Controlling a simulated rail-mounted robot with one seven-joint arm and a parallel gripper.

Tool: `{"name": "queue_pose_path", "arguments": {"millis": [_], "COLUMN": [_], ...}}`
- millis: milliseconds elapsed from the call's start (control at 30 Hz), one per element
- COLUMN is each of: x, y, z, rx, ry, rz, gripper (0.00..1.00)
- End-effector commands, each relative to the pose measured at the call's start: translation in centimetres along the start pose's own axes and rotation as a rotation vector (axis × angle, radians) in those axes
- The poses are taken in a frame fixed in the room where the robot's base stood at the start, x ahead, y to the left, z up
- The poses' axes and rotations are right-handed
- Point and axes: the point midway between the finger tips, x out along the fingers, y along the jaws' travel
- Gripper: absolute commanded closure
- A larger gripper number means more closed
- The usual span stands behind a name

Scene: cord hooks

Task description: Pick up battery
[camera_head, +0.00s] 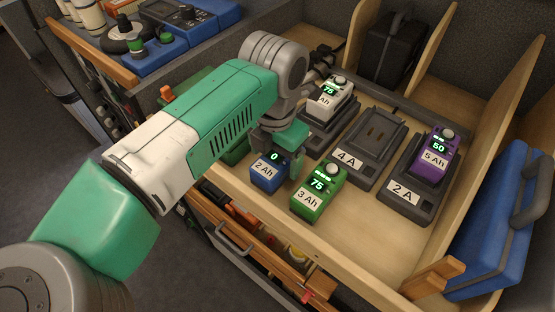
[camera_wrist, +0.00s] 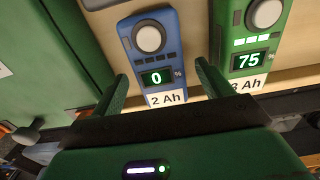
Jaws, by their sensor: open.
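A blue battery (camera_head: 267,172) marked 2 Ah with a display of 0 stands at the front of the wooden shelf. A green battery (camera_head: 318,192) marked 3 Ah, reading 75, stands to its right. A white battery (camera_head: 331,96) reading 75 sits in the back left charger, and a purple battery (camera_head: 437,149) marked 5 Ah, reading 50, sits in the 2 A charger. My gripper (camera_head: 281,152) is over the blue battery. In the wrist view, the open fingers (camera_wrist: 164,84) lie to either side of the blue battery (camera_wrist: 157,52), with the green battery (camera_wrist: 251,45) just beyond the right finger.
The 4 A charger (camera_head: 367,147) is empty, between the white battery's charger and the 2 A charger (camera_head: 407,199). Wooden dividers (camera_head: 497,150) rise at the right and back. A blue case (camera_head: 497,225) leans at the right, and a black case (camera_head: 393,50) stands behind.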

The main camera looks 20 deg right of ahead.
Motion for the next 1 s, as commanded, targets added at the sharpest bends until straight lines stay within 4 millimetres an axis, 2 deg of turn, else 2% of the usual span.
{"name": "queue_pose_path", "arguments": {"millis": [100,267,600,833,1000], "x": [1.5,1.6,1.5,1.2,-1.8], "y": [-0.1,-0.1,-0.1,-0.1,0.0], "z": [0.1,0.1,0.1,0.1,0.1], "rx": [0.002,0.002,0.002,0.001,0.001], "ry": [-0.001,-0.001,-0.001,-0.003,-0.004], "rz": [-0.001,0.001,0.0,0.002,0.005], "gripper": [0.22,0.22,0.86,0.86,0.85]}}
